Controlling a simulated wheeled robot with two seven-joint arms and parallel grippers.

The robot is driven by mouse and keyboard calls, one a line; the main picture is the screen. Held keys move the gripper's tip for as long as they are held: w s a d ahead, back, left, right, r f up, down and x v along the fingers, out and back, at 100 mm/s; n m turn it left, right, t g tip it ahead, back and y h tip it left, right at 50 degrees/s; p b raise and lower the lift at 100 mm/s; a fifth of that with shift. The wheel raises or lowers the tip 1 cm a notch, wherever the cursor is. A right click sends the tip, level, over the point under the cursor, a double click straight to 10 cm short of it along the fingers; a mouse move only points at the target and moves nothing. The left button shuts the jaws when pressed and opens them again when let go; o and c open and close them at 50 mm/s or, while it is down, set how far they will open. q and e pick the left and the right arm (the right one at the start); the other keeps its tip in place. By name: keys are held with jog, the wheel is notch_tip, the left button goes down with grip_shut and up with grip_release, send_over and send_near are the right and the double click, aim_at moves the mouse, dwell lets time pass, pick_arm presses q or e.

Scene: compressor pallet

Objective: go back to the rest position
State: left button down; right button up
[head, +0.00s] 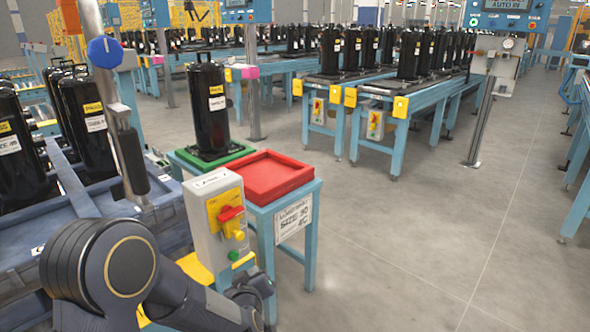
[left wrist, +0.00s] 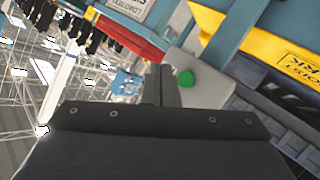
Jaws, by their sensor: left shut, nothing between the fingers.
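My left gripper (head: 250,290) is low in the head view, in front of the control box, and its fingers are shut and empty. In the left wrist view the closed fingers (left wrist: 161,85) show at the middle, beside the green button. My right gripper is not in view. A black compressor (head: 209,105) stands upright on the green tray (head: 183,158) of the blue stand. The red tray (head: 270,176) beside it is empty. Several more black compressors (head: 88,120) stand on the pallet at the left.
A grey control box (head: 205,230) with a red and yellow switch (head: 229,214) and a green button stands close to my left arm. A metal post (head: 105,75) rises at the left. Conveyors (head: 395,95) with compressors are behind. Floor (head: 430,230) at the right is clear.

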pick_arm(q)
jog(key=s+a+r+m+g+h, duration=0.1)
jog(key=s+r+g+h, duration=0.2)
jog(key=s, duration=0.4)
jog(key=s+a+r+m+g+h, duration=0.1)
jog(key=s+a+r+m+h, duration=0.1)
jog(key=s+r, duration=0.4)
jog(key=s+a+f+m+g, duration=0.2)
jog(key=s+g, duration=0.2)
jog(key=s, duration=1.6)
notch_tip(320, 180, up, 21)
jog(key=p, duration=2)
jog(key=shift+s+d+m+h, duration=0.15)
jog(key=shift+d+m+h, duration=0.15)
